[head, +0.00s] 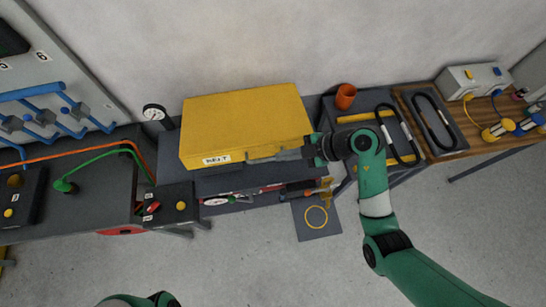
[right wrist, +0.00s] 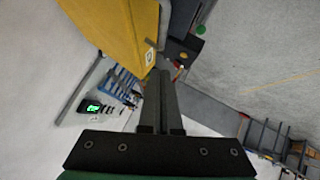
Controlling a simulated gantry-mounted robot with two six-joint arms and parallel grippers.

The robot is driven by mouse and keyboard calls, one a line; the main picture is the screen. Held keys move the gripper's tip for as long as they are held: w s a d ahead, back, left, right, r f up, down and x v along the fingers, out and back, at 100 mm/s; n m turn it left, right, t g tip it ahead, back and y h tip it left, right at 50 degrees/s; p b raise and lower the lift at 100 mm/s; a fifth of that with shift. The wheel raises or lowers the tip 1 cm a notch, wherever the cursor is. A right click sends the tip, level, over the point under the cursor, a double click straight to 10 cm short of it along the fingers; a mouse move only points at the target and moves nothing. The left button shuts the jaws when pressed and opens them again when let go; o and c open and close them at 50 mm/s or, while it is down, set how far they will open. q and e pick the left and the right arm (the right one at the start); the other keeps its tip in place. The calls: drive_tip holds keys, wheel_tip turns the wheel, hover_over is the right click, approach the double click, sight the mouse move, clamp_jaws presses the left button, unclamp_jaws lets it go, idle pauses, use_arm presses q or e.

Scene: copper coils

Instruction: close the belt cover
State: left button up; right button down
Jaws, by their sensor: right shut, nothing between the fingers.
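The yellow belt cover (head: 245,115) lies over a dark base (head: 215,184) against the wall, with a white label (head: 216,160) and a handle bar at its front edge. My right gripper (head: 280,154) is at the cover's front right edge, beside the handle, its fingers pointing left. It is shut and empty. In the right wrist view the shut fingers (right wrist: 160,90) reach up close to the yellow cover (right wrist: 115,30); I cannot tell whether they touch it. Any gap under the cover is hard to make out. My left gripper is not in view.
An orange cup (head: 345,96) and black belts (head: 399,135) are to the right of the cover. A gauge (head: 154,112) and a control box (head: 176,208) are to the left. A dark mat with a yellow ring (head: 316,217) lies on the floor below. The front floor is clear.

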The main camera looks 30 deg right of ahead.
sight(263, 160)
drive_tip(key=w+f, duration=0.1)
drive_tip(key=w+a+f+b, duration=0.1)
drive_tip(key=f, duration=0.1)
drive_tip(key=w+f, duration=0.1)
drive_tip(key=f, duration=0.1)
drive_tip(key=shift+a+f+b, duration=0.1)
drive_tip(key=shift+a+b, duration=0.2)
drive_tip(key=shift+a, duration=0.1)
drive_tip(key=shift+w+f, duration=0.15)
drive_tip(key=shift+f, duration=0.25)
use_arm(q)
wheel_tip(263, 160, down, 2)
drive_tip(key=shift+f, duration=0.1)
